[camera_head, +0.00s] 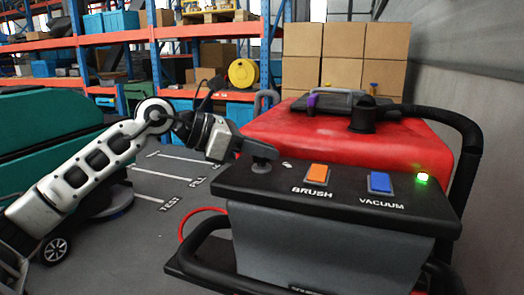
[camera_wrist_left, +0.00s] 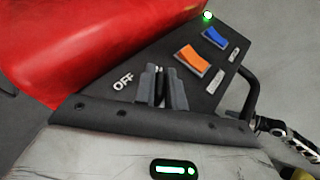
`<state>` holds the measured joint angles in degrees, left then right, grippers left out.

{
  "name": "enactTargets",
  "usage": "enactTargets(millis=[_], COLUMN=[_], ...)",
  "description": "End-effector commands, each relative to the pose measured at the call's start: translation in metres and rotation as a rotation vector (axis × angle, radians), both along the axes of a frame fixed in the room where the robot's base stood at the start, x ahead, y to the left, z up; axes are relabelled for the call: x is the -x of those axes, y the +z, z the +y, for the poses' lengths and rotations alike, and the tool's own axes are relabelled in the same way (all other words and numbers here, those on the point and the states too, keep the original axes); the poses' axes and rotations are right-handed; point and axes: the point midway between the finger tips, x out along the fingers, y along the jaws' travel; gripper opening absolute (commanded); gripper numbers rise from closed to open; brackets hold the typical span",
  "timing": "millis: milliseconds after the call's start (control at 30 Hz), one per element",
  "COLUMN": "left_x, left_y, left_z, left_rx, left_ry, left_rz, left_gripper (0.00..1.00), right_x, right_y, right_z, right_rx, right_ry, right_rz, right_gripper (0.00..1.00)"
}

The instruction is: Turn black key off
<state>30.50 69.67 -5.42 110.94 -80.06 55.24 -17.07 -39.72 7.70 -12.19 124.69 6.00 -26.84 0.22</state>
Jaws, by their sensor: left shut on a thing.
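The control panel (camera_head: 330,196) of the red machine carries the key switch at its left end. My left gripper (camera_head: 262,152) is over that end, shut on the black key. The key is mostly hidden by the fingers; a dark part of the switch (camera_head: 261,167) shows just below them. In the left wrist view the fingers of my left gripper (camera_wrist_left: 162,88) stand close together, with a thin dark gap between them. The OFF label (camera_wrist_left: 123,82) lies left of the fingers. How far the key is turned cannot be told. My right gripper is not in view.
An orange BRUSH switch (camera_head: 317,174) and a blue VACUUM switch (camera_head: 380,182) sit right of the key. A green lamp (camera_head: 422,178) is lit at the right end. The red tank (camera_head: 340,135) rises behind, and a black hose (camera_head: 450,122) curves at the right.

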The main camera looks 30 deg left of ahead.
Motion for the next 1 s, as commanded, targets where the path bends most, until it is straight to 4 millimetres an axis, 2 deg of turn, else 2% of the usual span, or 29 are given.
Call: enactTargets(millis=[567, 1000], left_x=[0.0007, 0.0002], left_y=[0.0005, 0.0006], left_z=[-0.0031, -0.0024], left_rx=[0.0, 0.004], left_ry=[0.495, 0.837], left_rz=[-0.008, -0.003], left_gripper=[0.0, 0.0], right_x=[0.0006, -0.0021], right_y=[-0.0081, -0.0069], right_z=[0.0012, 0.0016], right_rx=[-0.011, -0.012], right_ry=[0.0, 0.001], right_rz=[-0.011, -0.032], right_gripper=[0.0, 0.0])
